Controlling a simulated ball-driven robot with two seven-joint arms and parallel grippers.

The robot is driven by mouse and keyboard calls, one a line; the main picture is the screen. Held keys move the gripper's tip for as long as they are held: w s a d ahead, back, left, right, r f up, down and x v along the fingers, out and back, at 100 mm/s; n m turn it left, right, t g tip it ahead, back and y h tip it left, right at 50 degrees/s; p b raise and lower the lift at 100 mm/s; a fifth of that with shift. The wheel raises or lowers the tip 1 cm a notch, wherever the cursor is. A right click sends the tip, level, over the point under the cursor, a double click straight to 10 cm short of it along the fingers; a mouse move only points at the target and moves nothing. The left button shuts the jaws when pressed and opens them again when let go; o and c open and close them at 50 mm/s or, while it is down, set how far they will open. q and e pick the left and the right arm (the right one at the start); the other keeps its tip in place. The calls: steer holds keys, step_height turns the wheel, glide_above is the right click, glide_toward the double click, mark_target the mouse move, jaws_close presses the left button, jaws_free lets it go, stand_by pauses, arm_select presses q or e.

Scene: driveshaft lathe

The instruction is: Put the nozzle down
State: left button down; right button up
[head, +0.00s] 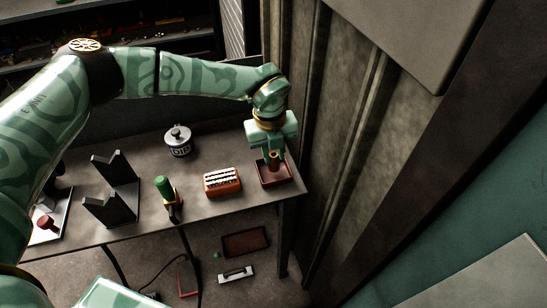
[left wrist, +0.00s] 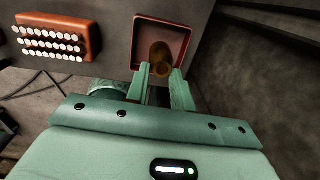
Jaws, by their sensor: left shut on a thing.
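The nozzle (head: 274,157) is a small brass-brown cylinder between the fingers of my left gripper (head: 271,153). The left wrist view also shows the nozzle (left wrist: 160,55), dark and partly blurred, at the fingertips of the left gripper (left wrist: 160,76). My left gripper is shut on it, directly over a small dark red tray (head: 288,176) at the right end of the table. The tray (left wrist: 138,42) lies behind the nozzle in the left wrist view. I cannot tell whether the nozzle touches the tray floor. My right gripper is not in view.
A red-brown block with rows of white pieces (head: 222,182) stands left of the tray. A green-handled tool (head: 165,190), a grey oil can (head: 178,141) and black V-shaped stands (head: 117,189) are farther left on the table (head: 205,150). A ribbed wall (head: 335,120) rises close on the right.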

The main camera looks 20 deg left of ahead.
arm_select(q)
step_height(320, 180, down, 2)
steer(key=shift+a+f, duration=0.1)
steer(key=c, duration=1.2)
jaws_free()
steer(key=r, duration=0.4)
steer(key=r+p, duration=0.1)
steer(key=r, duration=0.3)
steer(key=r+p, duration=0.1)
steer(key=r, duration=0.3)
steer(key=shift+s+a+r, duration=0.15)
steer(key=shift+s+a, duration=0.1)
steer(key=shift+a, duration=0.05)
